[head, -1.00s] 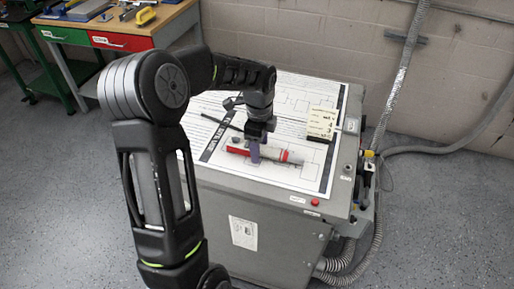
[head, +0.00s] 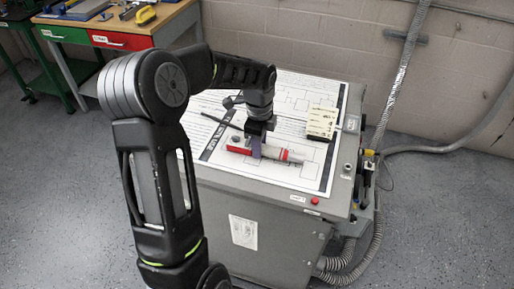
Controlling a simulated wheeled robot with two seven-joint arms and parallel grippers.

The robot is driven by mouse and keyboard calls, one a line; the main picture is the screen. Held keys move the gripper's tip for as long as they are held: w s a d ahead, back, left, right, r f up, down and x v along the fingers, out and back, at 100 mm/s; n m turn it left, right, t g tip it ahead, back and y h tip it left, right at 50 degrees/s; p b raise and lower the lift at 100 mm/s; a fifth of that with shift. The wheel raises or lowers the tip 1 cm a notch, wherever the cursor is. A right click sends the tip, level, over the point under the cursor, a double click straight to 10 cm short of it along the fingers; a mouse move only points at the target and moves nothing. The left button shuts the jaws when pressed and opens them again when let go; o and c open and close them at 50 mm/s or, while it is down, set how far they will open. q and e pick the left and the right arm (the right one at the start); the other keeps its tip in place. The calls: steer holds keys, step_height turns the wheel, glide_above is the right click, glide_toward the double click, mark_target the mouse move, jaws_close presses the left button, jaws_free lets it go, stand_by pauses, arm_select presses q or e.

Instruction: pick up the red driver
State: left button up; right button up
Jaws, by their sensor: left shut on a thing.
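The red driver (head: 239,150) lies over the printed sheet on top of the grey cabinet, its red handle to the left and a grey and red part to the right. My left gripper (head: 256,151) reaches down from above and is shut on the driver near its middle. My right gripper does not show.
A small block with pale yellow notes (head: 321,122) stands at the sheet's right side. A dark thin rod (head: 222,122) lies behind the driver. A red button (head: 315,201) sits on the cabinet's front edge. Hoses run down the cabinet's right side. A workbench (head: 110,30) stands behind left.

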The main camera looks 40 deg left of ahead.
arm_select(q)
jaws_close()
steer(key=shift+r, duration=0.15)
step_height(320, 180, up, 10)
steer(key=b, duration=0.1)
stand_by(0.6)
stand_by(0.4)
steer(key=shift+o, duration=1)
jaws_free()
jaws_close()
